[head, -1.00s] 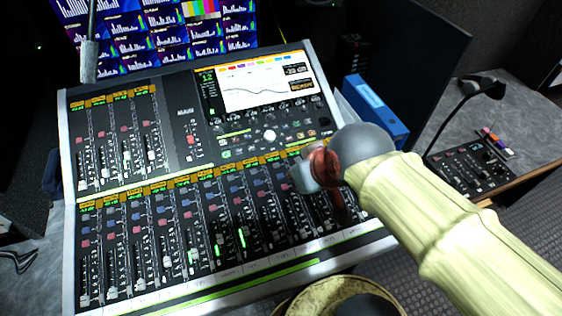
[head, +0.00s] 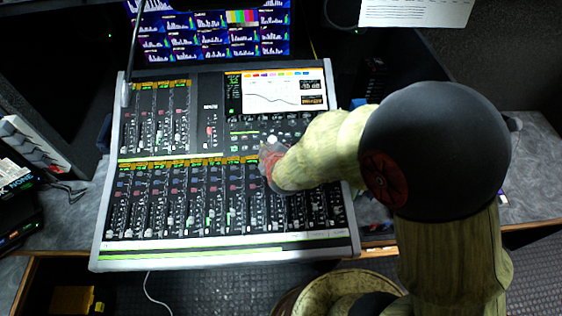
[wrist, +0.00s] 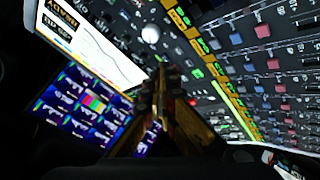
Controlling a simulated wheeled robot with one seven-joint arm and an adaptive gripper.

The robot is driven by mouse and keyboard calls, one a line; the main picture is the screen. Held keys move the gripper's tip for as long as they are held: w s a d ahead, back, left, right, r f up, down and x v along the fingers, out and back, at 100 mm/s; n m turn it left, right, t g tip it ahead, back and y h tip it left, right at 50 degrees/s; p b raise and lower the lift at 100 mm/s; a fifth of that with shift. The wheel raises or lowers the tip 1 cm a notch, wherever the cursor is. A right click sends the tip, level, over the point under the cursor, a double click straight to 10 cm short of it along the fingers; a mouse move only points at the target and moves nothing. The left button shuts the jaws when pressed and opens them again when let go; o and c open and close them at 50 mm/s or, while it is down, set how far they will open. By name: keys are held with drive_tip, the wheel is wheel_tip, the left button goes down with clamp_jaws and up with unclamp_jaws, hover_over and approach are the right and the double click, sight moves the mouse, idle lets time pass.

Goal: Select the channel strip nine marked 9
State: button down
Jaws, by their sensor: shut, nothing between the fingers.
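The mixing console (head: 114,200) lies below me, with a lower bank of channel strips (head: 185,205) under a row of yellow-topped labels (head: 185,161). The labels are too small to read, so I cannot pick out the 9. My gripper (head: 267,151) is over the console, near the upper edge of the lower bank, right of its middle. It hides some strip tops there. In the wrist view, its dark fingers (wrist: 160,78) are together and empty, before the label row (wrist: 215,63) and coloured buttons (wrist: 263,31). I cannot tell whether the tips touch the panel.
A white trackball (wrist: 150,34) sits close to the fingers, below the console's screen (head: 270,95). A wall of monitors (head: 205,38) stands behind. A round stool (head: 330,294) is in front. A desk surface (head: 72,215) extends left of the console.

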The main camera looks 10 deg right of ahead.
drive_tip(key=shift+s+d+f, duration=0.1)
drive_tip(key=shift+d+f, duration=0.05)
drive_tip(key=shift+f, duration=0.05)
drive_tip(key=shift+f, duration=0.1)
drive_tip(key=f+b, duration=0.2)
drive_tip(key=w+f+b, duration=0.1)
drive_tip(key=f+b, duration=0.4)
drive_tip(key=f, duration=0.1)
drive_tip(key=shift+w+f, duration=0.15)
drive_tip(key=shift+f, duration=0.1)
drive_tip(key=shift+f, duration=0.1)
idle(1.5)
drive_tip(key=shift+f+b, duration=0.3)
drive_tip(key=shift+b, duration=0.1)
drive_tip(key=shift+w+f+b, duration=0.1)
drive_tip(key=shift+f+b, duration=0.2)
drive_tip(key=shift+f, duration=0.1)
idle(0.6)
drive_tip(key=shift+r, duration=0.1)
drive_tip(key=shift+r+p, duration=0.7)
drive_tip(key=shift+p, duration=0.1)
